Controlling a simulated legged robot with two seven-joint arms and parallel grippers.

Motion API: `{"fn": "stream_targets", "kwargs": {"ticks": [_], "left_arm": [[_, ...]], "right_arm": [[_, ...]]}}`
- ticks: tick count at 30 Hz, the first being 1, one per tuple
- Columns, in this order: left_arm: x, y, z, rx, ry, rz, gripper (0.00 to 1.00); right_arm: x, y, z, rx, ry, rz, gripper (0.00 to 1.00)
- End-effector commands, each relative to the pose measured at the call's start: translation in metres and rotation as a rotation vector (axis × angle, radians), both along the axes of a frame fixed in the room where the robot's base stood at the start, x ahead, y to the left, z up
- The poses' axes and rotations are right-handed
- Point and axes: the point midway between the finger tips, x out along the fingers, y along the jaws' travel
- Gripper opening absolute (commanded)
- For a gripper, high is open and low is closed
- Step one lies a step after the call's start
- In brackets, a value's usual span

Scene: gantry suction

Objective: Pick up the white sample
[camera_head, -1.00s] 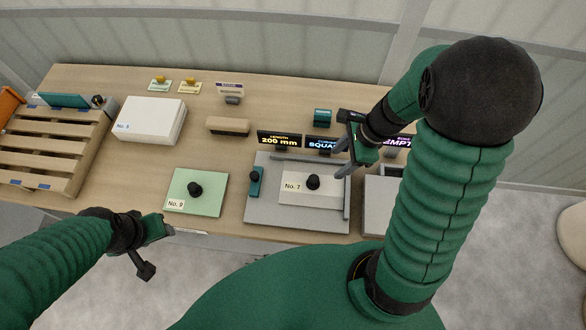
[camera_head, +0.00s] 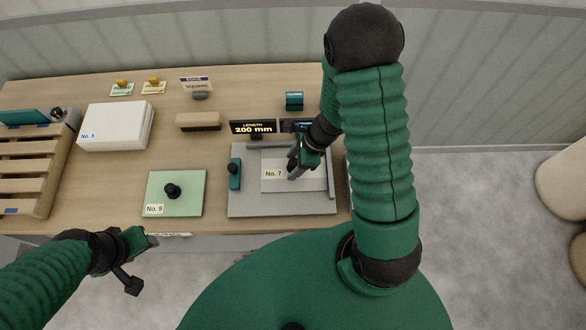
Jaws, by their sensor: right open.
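A pale white-grey plate marked No. 7 (camera_head: 273,184) lies on a grey fixture (camera_head: 250,208) on the table. My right gripper (camera_head: 296,172) is open over this plate, with its fingers at the plate's black knob. The gripper mostly hides the knob, and I cannot tell whether the fingers touch it. A thicker white block marked No. 5 (camera_head: 115,122) lies at the left of the table. My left gripper (camera_head: 143,263) hangs in front of the table's front edge, apart from the objects. I cannot tell how far its jaws are open.
A green plate marked No. 9 (camera_head: 190,197) with a black knob lies left of the fixture. A teal clamp (camera_head: 235,175) sits on the fixture's left side. Behind it stand a length display (camera_head: 253,127) and a brown block (camera_head: 199,121). A wooden pallet (camera_head: 25,165) is at the far left.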

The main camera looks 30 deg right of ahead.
Motion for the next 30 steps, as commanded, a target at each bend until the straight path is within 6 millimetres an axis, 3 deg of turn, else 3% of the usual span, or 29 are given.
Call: {"fn": "stream_targets", "kwargs": {"ticks": [6,19,30], "left_arm": [[0.0000,0.0000,-0.0002,0.000,0.000,0.000,0.48],[0.0002,-0.0001,-0.0004,0.000,0.000,0.000,0.48],[0.0001,-0.0001,-0.0003,0.000,0.000,0.000,0.48]], "right_arm": [[0.0019,0.0010,-0.0028,0.000,0.001,0.000,0.56],[0.0008,0.0007,-0.0027,0.000,0.001,0.000,0.00],[0.0014,0.0010,-0.0023,0.000,0.000,0.001,0.00]]}}
